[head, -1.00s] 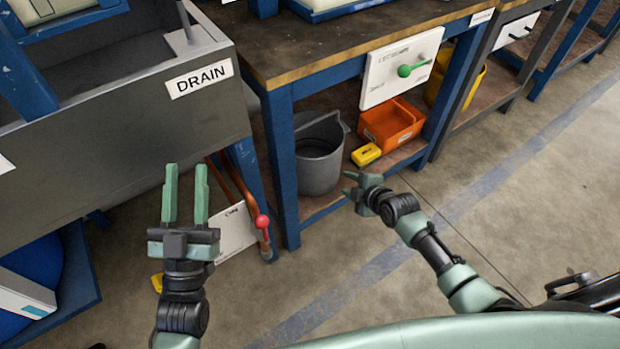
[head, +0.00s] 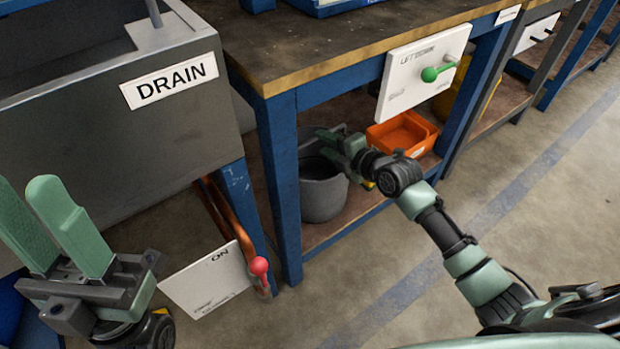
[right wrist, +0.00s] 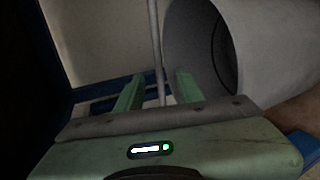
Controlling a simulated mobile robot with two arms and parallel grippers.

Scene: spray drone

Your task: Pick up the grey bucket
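The grey bucket (head: 322,198) stands upright on the lower shelf of the blue-legged workbench. My right gripper (head: 333,146) reaches in at the bucket's upper right rim, hiding part of it. In the right wrist view the bucket (right wrist: 275,50) fills the upper right. There the two green fingers (right wrist: 158,85) are apart, and a thin grey bar (right wrist: 155,40), apparently the bucket's handle, runs between them. Whether a finger touches it, I cannot tell. My left gripper (head: 25,190) is open and empty at the lower left, away from the bucket.
An orange bin (head: 402,132) stands right of the bucket on the same shelf (head: 345,222). Floor in front is clear.

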